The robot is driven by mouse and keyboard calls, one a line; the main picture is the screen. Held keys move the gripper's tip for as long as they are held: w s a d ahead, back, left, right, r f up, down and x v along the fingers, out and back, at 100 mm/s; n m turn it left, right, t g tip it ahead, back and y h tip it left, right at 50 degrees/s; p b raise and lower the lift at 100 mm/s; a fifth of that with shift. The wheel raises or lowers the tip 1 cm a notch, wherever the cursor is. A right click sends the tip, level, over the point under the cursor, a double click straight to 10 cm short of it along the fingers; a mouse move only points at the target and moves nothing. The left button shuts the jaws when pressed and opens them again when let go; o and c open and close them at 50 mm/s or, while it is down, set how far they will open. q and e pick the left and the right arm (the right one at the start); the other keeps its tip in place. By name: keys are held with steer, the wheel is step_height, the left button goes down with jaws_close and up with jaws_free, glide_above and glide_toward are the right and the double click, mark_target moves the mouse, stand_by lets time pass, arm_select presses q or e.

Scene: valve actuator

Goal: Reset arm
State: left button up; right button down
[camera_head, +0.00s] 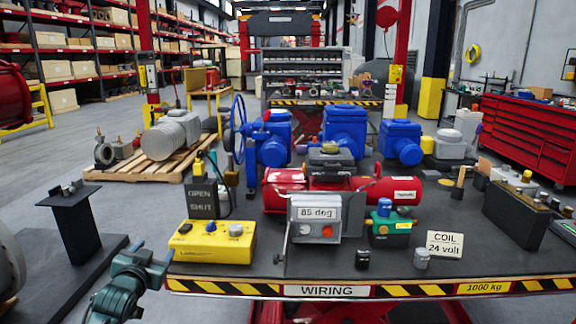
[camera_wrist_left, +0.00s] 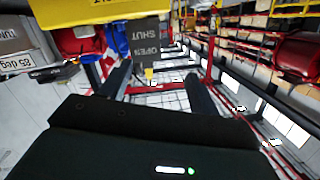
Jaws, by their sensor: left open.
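My left gripper (camera_head: 148,262) is at the lower left, just off the table's front left corner. It is open and empty; in the left wrist view its dark fingers (camera_wrist_left: 158,84) stand apart with nothing between them. The red actuator (camera_head: 328,190) lies on the table, with a grey box (camera_head: 314,219) reading "85 deg" in front. A yellow control box (camera_head: 212,242) with a blue knob is right of my gripper, apart from it. A dark OPEN/SHUT sign (camera_head: 200,199) stands behind it and shows in the left wrist view (camera_wrist_left: 145,42). My right gripper is out of view.
The table (camera_head: 190,271) has a striped front edge marked WIRING. A green-and-yellow device (camera_head: 391,228), a COIL 24 volt card (camera_head: 445,244) and small dark parts are right of the grey box. Blue valves (camera_head: 344,128) stand behind. A black stand (camera_head: 75,225) is at left.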

arm_select(q)
steer(key=s+d+f+m+g+h, duration=0.1)
steer(key=s+d+f, duration=0.4)
steer(key=s+f, duration=0.2)
steer(key=s+d+f+g+h, duration=0.2)
steer(key=s+d+f, duration=0.2)
steer(key=s+f, duration=0.3)
steer(key=s+d+f+g, duration=0.1)
steer(key=s+d+f, duration=0.1)
steer(key=s, duration=0.5)
steer(key=s+d+f+g+h, duration=0.1)
steer(key=s+d, duration=0.3)
steer(key=s, duration=0.4)
steer(key=s+d+f+n, duration=0.1)
steer(key=s+d+f, duration=0.2)
steer(key=s, duration=0.4)
steer(key=shift+s+f+g+h, duration=0.15)
steer(key=shift+s+g+h, duration=0.15)
steer(key=shift+g, duration=0.1)
